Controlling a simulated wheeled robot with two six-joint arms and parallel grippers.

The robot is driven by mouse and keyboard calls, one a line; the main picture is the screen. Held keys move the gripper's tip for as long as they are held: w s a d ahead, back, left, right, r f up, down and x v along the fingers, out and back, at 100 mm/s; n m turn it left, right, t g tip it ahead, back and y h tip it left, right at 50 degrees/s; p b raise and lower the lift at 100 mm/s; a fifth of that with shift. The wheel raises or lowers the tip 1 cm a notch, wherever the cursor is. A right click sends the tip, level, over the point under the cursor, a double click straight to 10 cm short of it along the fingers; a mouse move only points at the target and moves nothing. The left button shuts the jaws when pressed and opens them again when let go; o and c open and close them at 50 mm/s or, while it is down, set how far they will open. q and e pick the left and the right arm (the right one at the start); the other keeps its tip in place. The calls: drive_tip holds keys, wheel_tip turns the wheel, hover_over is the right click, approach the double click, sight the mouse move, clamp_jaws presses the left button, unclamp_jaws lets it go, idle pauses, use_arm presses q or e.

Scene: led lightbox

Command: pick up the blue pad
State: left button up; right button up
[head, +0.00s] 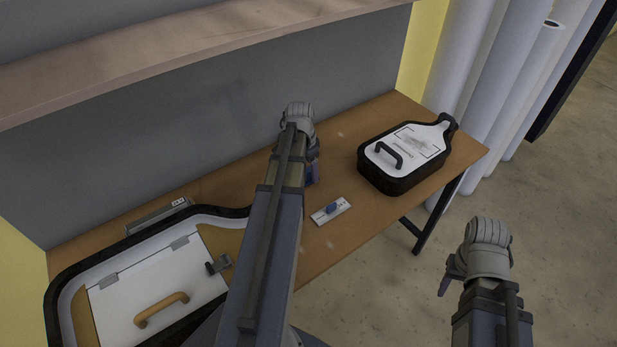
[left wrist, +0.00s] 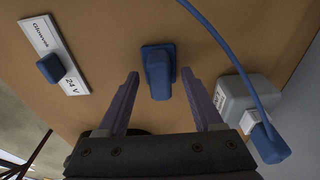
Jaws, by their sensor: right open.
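A blue block with a raised grip, which looks like the blue pad (left wrist: 158,72), lies on the wooden table in the left wrist view. My left gripper (left wrist: 159,75) is open above the table, one finger on each side of this block with gaps to both. In the head view my left gripper (head: 313,173) points down at the table's middle, and my own arm hides most of the spot beneath it. My right gripper (head: 446,285) is open and empty, out over the floor to the right of the table.
A white label plate (head: 324,215) with a blue piece on it lies near the table's front edge. A grey box (left wrist: 228,98) with a blue cable (left wrist: 244,45) is close to the left gripper. A black-rimmed case (head: 375,180) stands right; a large lightbox (head: 60,285) fills the left.

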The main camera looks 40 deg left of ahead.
sight(308, 169)
use_arm(q)
clamp_jaws()
idle(0.3)
idle(0.4)
wheel_tip(308, 169, up, 10)
drive_tip(key=p, duration=1)
